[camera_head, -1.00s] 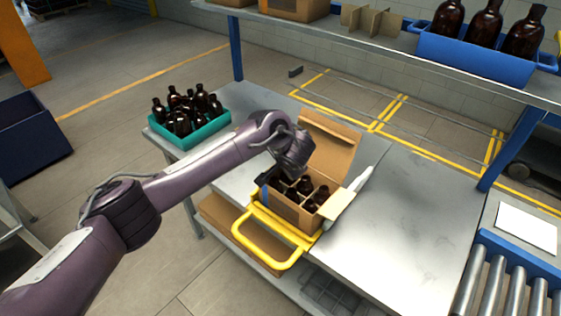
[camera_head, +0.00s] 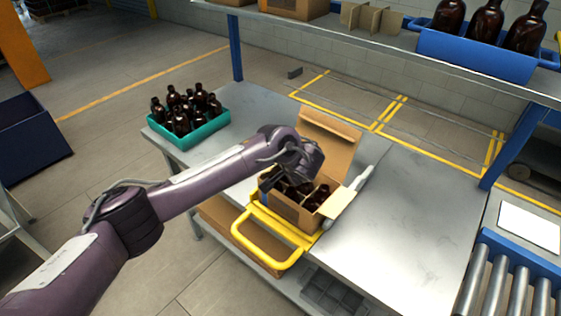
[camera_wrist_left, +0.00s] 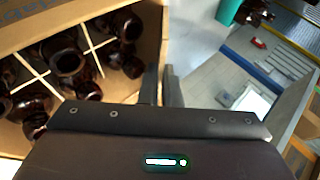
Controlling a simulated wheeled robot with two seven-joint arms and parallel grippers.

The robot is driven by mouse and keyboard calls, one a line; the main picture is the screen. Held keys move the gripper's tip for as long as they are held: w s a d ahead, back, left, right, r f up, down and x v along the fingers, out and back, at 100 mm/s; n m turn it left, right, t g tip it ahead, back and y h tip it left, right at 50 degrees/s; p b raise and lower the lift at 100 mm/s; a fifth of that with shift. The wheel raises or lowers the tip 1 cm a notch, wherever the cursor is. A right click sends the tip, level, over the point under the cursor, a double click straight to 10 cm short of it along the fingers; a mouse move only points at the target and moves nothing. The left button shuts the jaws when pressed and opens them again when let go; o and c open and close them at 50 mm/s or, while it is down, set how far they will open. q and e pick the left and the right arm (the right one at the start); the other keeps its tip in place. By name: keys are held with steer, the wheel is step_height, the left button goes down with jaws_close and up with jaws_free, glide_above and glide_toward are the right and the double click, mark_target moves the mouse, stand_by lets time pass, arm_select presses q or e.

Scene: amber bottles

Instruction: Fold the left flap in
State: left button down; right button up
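An open cardboard box (camera_head: 284,208) with amber bottles (camera_head: 318,196) in divider cells stands on the yellow-handled carrier at the table's front edge. Its tall back flap (camera_head: 328,148) stands up and its right flap (camera_head: 340,203) sticks outward. The left flap is hidden behind my left arm and gripper (camera_head: 268,180), which is at the box's left edge. In the left wrist view, the two fingers (camera_wrist_left: 161,88) are close together beside a cardboard panel (camera_wrist_left: 151,40); no clear grip on it shows. Bottles and dividers lie to the left there. My right gripper is not in view.
A teal crate (camera_head: 205,132) of bottles stands at the table's back left. A yellow handle (camera_head: 262,250) juts out in front of the box. The metal table (camera_head: 400,220) is clear to the right. A shelf with a blue bin (camera_head: 475,55) hangs above.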

arm_select(q)
steer(key=f+t+y+b, duration=0.1)
steer(key=b, duration=0.2)
steer(key=d+m+t+y+b, duration=0.1)
steer(key=b, duration=0.2)
steer(key=shift+s+f+t, duration=0.3)
steer(key=shift+s+f, duration=0.05)
steer(key=shift+s, duration=0.05)
steer(key=c, duration=1.6)
jaws_free()
